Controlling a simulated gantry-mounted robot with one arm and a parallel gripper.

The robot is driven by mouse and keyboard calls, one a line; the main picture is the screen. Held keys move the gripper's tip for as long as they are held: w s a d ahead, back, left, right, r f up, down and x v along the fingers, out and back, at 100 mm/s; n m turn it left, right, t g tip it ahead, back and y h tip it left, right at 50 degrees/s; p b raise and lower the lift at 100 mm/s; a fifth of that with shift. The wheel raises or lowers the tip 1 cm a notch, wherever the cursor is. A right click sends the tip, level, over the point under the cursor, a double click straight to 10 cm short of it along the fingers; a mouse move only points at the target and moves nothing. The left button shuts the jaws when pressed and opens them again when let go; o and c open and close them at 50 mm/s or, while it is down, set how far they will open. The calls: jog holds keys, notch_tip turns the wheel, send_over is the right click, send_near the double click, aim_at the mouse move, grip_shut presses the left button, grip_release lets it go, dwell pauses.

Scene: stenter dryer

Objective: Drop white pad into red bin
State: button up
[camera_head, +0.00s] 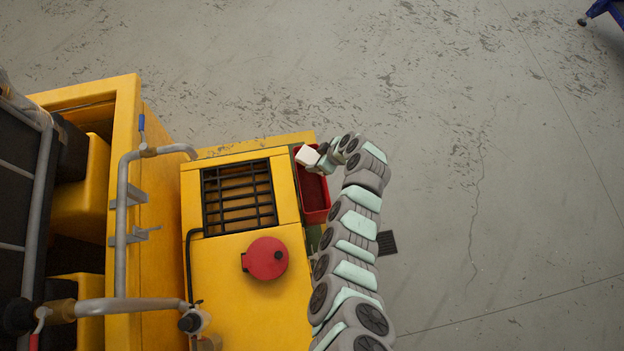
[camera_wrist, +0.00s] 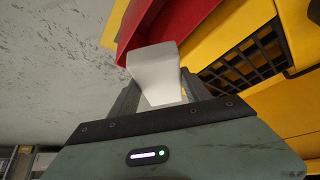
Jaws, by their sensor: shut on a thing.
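The white pad (camera_head: 307,156) is in my gripper (camera_head: 322,160) in the head view, over the far end of the red bin (camera_head: 314,193). In the wrist view the pad (camera_wrist: 158,72) sits between the two fingers of my gripper (camera_wrist: 162,90), which is shut on it. The red bin (camera_wrist: 165,25) shows just beyond the pad in that view. The bin hangs at the right side of the yellow machine (camera_head: 220,270). The pad appears above the bin; its exact height cannot be told. My arm hides part of the bin's surroundings.
A black grille (camera_head: 239,196) and a round red lid (camera_head: 266,258) are on the machine's top. Grey pipes (camera_head: 122,220) stand at the left. A dark floor drain (camera_head: 387,243) lies right of my arm. The grey floor at the right is mostly clear.

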notch_tip(320, 180, down, 6)
jog(key=b, duration=0.4)
jog(key=shift+r, duration=0.15)
jog(key=o, duration=1.4)
jog(key=shift+r, duration=0.1)
jog(key=p+v, duration=0.3)
jog(key=v, duration=0.7)
jog(key=shift+s+d+r+p, duration=0.15)
jog(key=shift+r+p, duration=0.1)
jog(key=shift+p, duration=0.15)
